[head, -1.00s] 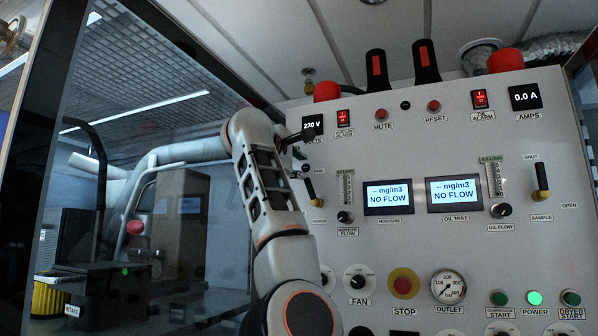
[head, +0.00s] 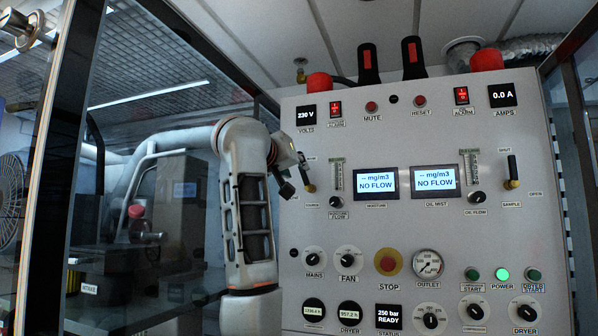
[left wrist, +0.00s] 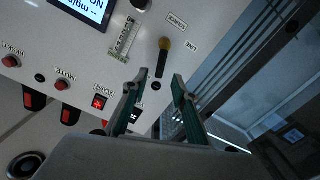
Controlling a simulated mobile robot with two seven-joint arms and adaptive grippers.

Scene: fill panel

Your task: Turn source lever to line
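The source lever (head: 308,175) is at the left edge of the panel, with a black handle pointing up from a brass pivot. In the left wrist view the lever (left wrist: 161,62) shows upside down, its handle end between and just ahead of the fingertips. The SOURCE label (left wrist: 177,21) and LINE label (left wrist: 190,46) are beside the pivot. My left gripper (head: 296,182) is at the lever's left in the head view, and its two green-grey fingers (left wrist: 158,80) are open and apart. I cannot tell whether either finger touches the handle. My right gripper is not in view.
The flow meter (head: 336,176) and a display (head: 376,184) are right of the lever. The volts display (head: 306,113) and a red alarm switch (head: 336,109) are above it. Glass and a dark frame post (head: 62,170) stand to the left.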

